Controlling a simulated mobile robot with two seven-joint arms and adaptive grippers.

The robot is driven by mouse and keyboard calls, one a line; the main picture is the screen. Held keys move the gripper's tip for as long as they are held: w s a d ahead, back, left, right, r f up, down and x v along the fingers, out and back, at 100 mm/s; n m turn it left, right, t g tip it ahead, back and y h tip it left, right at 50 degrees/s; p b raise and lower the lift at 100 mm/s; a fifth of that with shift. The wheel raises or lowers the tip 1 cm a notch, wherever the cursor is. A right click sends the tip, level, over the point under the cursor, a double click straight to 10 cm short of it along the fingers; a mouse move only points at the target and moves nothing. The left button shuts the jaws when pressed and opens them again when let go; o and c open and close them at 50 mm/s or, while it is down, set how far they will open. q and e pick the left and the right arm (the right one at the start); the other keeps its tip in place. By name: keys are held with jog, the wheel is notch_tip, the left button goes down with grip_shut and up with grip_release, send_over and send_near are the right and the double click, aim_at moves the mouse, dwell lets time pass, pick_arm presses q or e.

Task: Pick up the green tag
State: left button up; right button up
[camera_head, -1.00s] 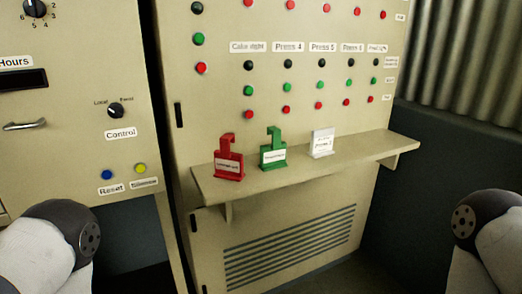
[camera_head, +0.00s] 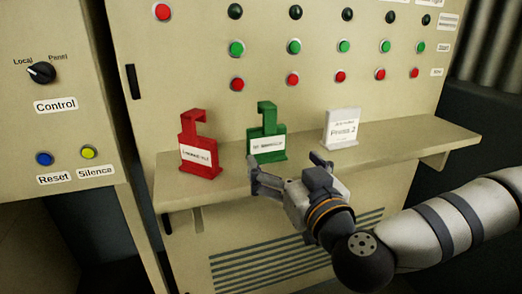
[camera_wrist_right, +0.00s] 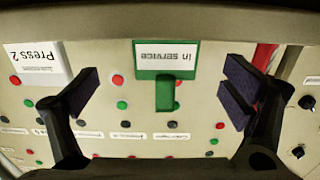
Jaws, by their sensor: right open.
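The green tag (camera_head: 267,136) stands upright on the beige shelf (camera_head: 420,143), with a hook-shaped top and a white label. In the right wrist view the green tag (camera_wrist_right: 166,90) appears upside down, its label reading "in service", in the gap between the fingers but not touched by them. My right gripper (camera_head: 288,172) is open and empty, just in front of the shelf and slightly to the right of the tag. Its two dark finger pads also show in the right wrist view (camera_wrist_right: 160,92). My left gripper is not in view.
A red tag (camera_head: 198,150) stands on the shelf to the left of the green one. A white tag (camera_head: 342,129) labelled "Press 2" stands to the right. The panel behind carries several buttons. The shelf's right end is clear.

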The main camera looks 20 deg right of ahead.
aim_at(268, 143)
jog(key=w, duration=0.4)
jog(key=w+a, duration=0.1)
jog(key=w, duration=0.2)
jog(key=shift+w+r, duration=0.1)
jog(key=shift+r, duration=0.25)
jog(key=c, duration=1.3)
